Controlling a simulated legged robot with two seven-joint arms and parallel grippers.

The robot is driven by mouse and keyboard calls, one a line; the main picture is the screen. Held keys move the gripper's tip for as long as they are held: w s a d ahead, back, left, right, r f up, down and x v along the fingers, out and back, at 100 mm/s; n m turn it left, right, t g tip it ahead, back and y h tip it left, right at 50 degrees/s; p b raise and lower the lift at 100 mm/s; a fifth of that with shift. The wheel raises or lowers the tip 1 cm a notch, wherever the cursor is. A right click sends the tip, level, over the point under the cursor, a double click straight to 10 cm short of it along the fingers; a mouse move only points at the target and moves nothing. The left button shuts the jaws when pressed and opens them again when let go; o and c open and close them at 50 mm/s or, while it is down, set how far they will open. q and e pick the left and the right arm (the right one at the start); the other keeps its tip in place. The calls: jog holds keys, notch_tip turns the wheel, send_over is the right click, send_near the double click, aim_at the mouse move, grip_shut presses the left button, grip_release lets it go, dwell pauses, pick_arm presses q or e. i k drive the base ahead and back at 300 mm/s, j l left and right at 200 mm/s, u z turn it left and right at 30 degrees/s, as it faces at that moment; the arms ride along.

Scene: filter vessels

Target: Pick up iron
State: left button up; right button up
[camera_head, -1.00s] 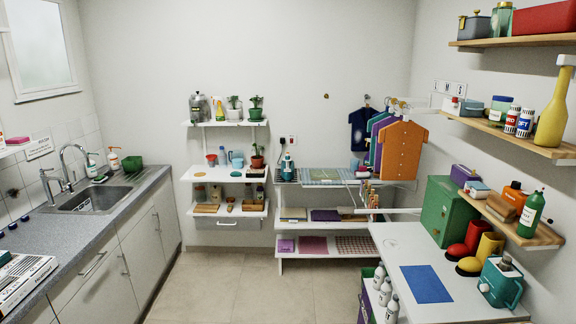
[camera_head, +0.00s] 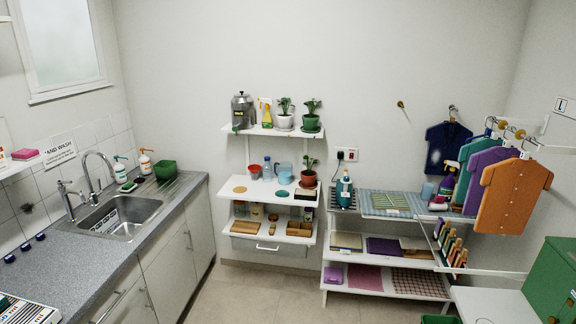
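A teal upright object that looks like the iron (camera_head: 344,191) stands on the left end of the top shelf of a white unit against the back wall. It is small in the view, so its exact shape is hard to tell. It stands on a dark slatted rest, left of a pale blue striped board (camera_head: 392,204). Neither of my grippers is in view.
A wall socket (camera_head: 347,154) is above the iron. Cut-out shirts (camera_head: 512,196) hang at the right, near a green cabinet (camera_head: 553,280). Shelves with plants and jars (camera_head: 268,214) stand left of the unit. A counter with a sink (camera_head: 122,216) runs along the left. Floor shows in the middle.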

aim_at(344, 203)
jog(key=i+j, duration=0.1)
jog(key=i, duration=2.4)
jog(key=i+z, duration=0.4)
jog(key=i+j+z, duration=0.35)
jog(key=i, duration=0.15)
jog(key=i+j+z, duration=0.8)
